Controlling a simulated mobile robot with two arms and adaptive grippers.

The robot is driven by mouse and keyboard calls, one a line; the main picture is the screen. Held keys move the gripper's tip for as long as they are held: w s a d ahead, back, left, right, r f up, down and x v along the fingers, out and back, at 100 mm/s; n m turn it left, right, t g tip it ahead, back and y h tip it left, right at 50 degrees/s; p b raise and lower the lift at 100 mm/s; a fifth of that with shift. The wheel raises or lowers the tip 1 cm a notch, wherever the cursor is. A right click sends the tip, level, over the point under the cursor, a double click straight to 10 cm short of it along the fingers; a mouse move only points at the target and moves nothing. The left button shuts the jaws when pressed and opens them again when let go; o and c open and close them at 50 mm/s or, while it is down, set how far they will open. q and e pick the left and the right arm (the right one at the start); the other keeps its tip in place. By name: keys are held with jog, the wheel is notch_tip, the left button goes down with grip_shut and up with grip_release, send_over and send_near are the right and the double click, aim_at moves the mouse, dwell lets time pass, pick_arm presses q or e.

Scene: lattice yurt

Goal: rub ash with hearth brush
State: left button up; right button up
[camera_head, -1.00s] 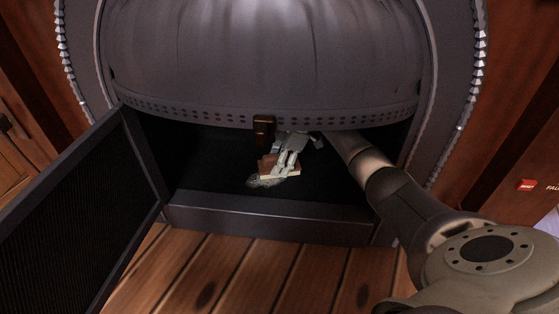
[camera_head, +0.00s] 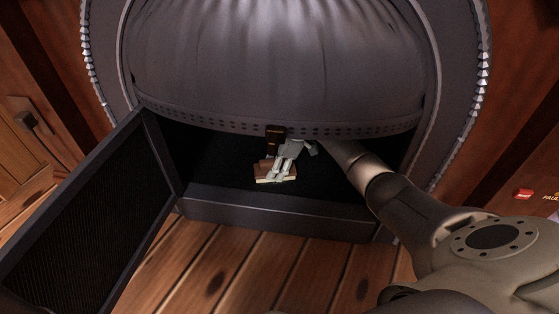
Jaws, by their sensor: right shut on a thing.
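The hearth brush (camera_head: 265,179) has a brown block and a pale underside. It lies low on the dark floor of the stove's opening. My right gripper (camera_head: 281,169) reaches in from the right, below the perforated rim, and is shut on the brush. The fingers hide part of the brush. I see no ash around the brush now; whether any lies beneath it is hidden. My left gripper is not in view.
The dark stove compartment (camera_head: 225,165) has a raised front sill (camera_head: 270,215). Its mesh door (camera_head: 95,205) stands open at the left. Bare plank floor (camera_head: 250,265) lies in front.

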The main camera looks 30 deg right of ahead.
jog(key=shift+s+a+r+p, duration=0.1)
jog(key=shift+a+r+p, duration=0.05)
jog(key=shift+a+p, duration=0.6)
jog(key=shift+a+f, duration=0.2)
jog(key=shift+a, duration=0.35)
